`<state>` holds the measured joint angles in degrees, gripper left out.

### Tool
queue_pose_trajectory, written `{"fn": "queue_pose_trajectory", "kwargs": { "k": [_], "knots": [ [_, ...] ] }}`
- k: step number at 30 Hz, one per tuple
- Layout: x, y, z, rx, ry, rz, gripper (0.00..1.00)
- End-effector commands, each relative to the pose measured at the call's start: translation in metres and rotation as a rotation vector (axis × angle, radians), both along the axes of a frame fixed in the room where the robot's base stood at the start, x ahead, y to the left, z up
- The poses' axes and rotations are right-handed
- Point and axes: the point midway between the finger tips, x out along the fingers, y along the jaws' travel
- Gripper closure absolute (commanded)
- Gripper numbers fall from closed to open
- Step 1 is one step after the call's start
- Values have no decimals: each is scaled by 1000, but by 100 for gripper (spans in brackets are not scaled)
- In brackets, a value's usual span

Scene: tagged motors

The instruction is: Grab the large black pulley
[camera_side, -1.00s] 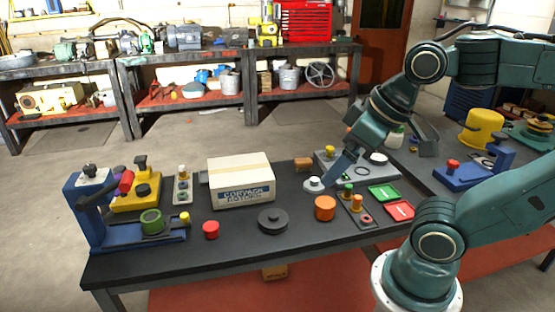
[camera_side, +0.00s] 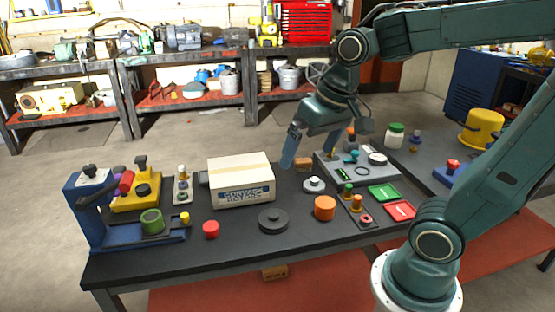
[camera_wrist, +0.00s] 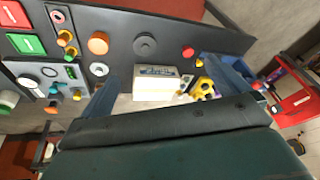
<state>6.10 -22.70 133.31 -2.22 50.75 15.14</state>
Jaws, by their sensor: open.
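The large black pulley (camera_side: 273,220) lies flat on the dark table, in front of the white box and left of the orange cylinder. It also shows in the wrist view (camera_wrist: 145,46), near the upper middle and beyond the box. My gripper (camera_side: 310,160) is open above the table's back part, behind and to the right of the pulley and well apart from it. In the wrist view its two fingers (camera_wrist: 165,85) are spread wide, with the white box showing between them. Nothing is held.
A white box (camera_side: 241,188) stands just behind the pulley. An orange cylinder (camera_side: 325,208) and a red cylinder (camera_side: 211,230) flank it. A grey pulley (camera_side: 314,185) sits behind the orange one. A blue fixture (camera_side: 92,215) stands at the left. Green and red trays (camera_side: 384,193) lie at the right.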

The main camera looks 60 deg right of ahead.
Motion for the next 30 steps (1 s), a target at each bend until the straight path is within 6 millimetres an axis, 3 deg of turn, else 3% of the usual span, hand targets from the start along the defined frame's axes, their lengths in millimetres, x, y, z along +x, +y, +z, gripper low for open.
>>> {"fn": "queue_pose_trajectory", "kwargs": {
  "k": [14,30],
  "knots": [
    [75,-38,-47,112,171,-342,0],
    [134,-91,-138,211,351,-727,0]
  ]
}}
